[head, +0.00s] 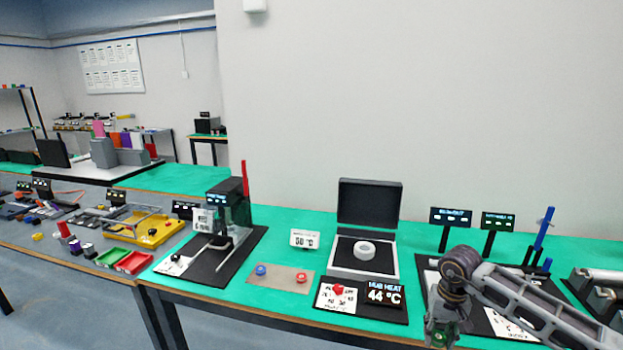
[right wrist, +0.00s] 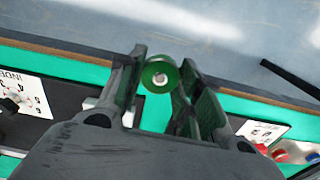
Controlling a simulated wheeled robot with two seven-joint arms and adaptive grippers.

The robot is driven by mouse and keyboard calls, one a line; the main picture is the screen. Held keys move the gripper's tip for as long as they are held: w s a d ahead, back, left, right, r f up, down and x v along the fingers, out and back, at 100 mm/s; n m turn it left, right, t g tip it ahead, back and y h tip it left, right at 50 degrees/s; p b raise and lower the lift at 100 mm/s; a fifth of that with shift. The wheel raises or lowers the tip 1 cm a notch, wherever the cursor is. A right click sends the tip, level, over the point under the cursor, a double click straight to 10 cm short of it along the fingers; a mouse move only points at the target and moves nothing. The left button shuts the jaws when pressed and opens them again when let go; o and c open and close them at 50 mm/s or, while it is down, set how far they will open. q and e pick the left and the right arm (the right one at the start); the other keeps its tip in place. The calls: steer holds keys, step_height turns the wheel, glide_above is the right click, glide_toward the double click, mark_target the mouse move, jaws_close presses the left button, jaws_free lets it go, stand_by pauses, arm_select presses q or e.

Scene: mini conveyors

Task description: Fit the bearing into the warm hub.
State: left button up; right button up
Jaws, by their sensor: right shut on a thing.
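My right gripper (head: 440,334) is low at the right front of the bench, by the front edge. In the right wrist view its two fingers close on a green round piece with a pale metal centre (right wrist: 160,77), which looks like the bearing. The hub, a pale ring (head: 364,250), lies on the dark plate of the open-lidded heater box (head: 362,275), left of my right gripper. A display in front reads HUB HEAT 44 °C (head: 384,293). My left gripper is not in view.
A blue ring piece (head: 261,269) and a red one (head: 301,277) lie on a tan mat (head: 279,281). A dial card with a red knob (head: 338,290) sits before the heater. A temperature sign (head: 305,239) stands behind the mat. A dark press-like station (head: 229,212) stands left.

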steer(key=w+a+n, duration=0.1)
steer(key=a+n, duration=0.2)
steer(key=a, duration=0.8)
steer(key=shift+w, duration=0.15)
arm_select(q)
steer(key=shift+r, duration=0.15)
